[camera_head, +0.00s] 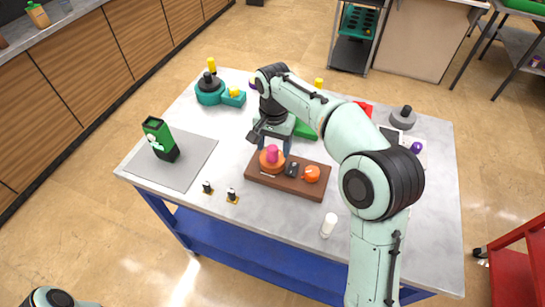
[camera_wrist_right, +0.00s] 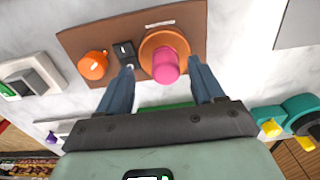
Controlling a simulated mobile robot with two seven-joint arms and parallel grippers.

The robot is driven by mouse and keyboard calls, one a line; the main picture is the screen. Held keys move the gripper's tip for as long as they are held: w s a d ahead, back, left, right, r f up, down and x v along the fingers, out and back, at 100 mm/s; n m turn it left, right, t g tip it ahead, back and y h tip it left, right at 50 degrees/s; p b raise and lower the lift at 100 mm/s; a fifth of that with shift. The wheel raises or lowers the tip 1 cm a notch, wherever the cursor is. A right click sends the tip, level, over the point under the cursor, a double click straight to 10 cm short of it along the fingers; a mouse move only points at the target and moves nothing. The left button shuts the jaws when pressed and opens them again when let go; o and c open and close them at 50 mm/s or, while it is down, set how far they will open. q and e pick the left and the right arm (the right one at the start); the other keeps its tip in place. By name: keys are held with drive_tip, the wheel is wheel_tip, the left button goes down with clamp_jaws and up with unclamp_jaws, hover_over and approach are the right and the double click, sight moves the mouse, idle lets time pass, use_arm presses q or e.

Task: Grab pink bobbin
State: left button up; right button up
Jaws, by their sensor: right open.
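The pink bobbin (camera_head: 272,152) stands upright on an orange round base (camera_head: 268,165) at the left end of a brown board (camera_head: 255,181). In the right wrist view the bobbin (camera_wrist_right: 166,68) shows between the two blue fingers of my right gripper (camera_wrist_right: 162,72). The gripper is open, with a gap on both sides of the bobbin, and holds nothing. In the head view my right gripper (camera_head: 272,145) reaches down over the board, its wrist above and behind the bobbin. My left gripper is not in view.
An orange knob piece (camera_head: 312,173) and a dark block (camera_head: 292,169) sit on the board beside the bobbin. A green container (camera_head: 160,137) stands on a grey mat (camera_head: 190,165) at left. A white cylinder (camera_head: 328,225) stands near the front edge. The table's front middle is mostly clear.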

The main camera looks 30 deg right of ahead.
sight(273, 155)
drive_tip(key=f, duration=0.5)
drive_tip(key=shift+w+f, duration=0.15)
drive_tip(key=shift+w, duration=0.25)
drive_tip(key=c, duration=1.2)
